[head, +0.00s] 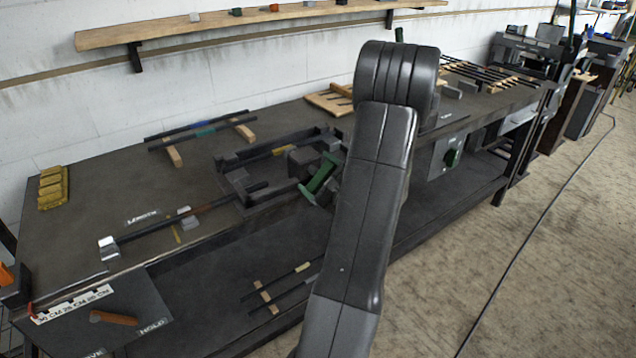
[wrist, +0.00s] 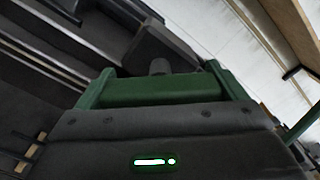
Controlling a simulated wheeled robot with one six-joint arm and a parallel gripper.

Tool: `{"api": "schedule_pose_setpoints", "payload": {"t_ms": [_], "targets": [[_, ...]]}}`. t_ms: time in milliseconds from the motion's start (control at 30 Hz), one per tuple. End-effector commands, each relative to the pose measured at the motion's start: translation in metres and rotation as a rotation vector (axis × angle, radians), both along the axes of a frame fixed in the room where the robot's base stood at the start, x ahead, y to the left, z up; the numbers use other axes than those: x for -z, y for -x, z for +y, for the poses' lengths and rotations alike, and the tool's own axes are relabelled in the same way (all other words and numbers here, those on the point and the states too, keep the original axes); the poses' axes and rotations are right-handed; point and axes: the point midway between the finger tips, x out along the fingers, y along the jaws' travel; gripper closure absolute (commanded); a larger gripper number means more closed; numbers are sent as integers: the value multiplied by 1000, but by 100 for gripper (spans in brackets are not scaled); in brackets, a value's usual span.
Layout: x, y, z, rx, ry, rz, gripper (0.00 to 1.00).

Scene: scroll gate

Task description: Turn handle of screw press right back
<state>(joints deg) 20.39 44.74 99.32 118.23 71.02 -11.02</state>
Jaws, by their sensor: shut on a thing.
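My gripper (head: 321,178) is at the right end of a dark metal frame (head: 234,182) on the workbench, close against a dark block (head: 303,158). In the wrist view my gripper (wrist: 160,78) shows green side pieces and a green crosspiece. A short dark round stub (wrist: 160,66) stands between the side pieces, in front of the dark block (wrist: 158,46). My gripper is shut on the press handle. The handle's outline is hard to tell from the gripper's parts. My arm hides part of the frame's right side in the head view.
The dark workbench (head: 85,225) runs along the white wall. Dark rods (head: 200,130) rest on wooden strips behind the frame, and a long bar (head: 180,218) lies to its left. Yellow blocks (head: 53,188) stand at the far left. The floor (head: 540,230) at right is mostly clear.

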Motion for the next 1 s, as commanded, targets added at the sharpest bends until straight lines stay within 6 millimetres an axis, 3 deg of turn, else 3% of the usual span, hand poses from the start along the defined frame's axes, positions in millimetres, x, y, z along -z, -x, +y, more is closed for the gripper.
{"api": "schedule_pose_setpoints", "payload": {"t_ms": [133,1000], "targets": [[9,0,0,-1,89,-69,32],[5,-1,-1,3,579,-419,31]]}}
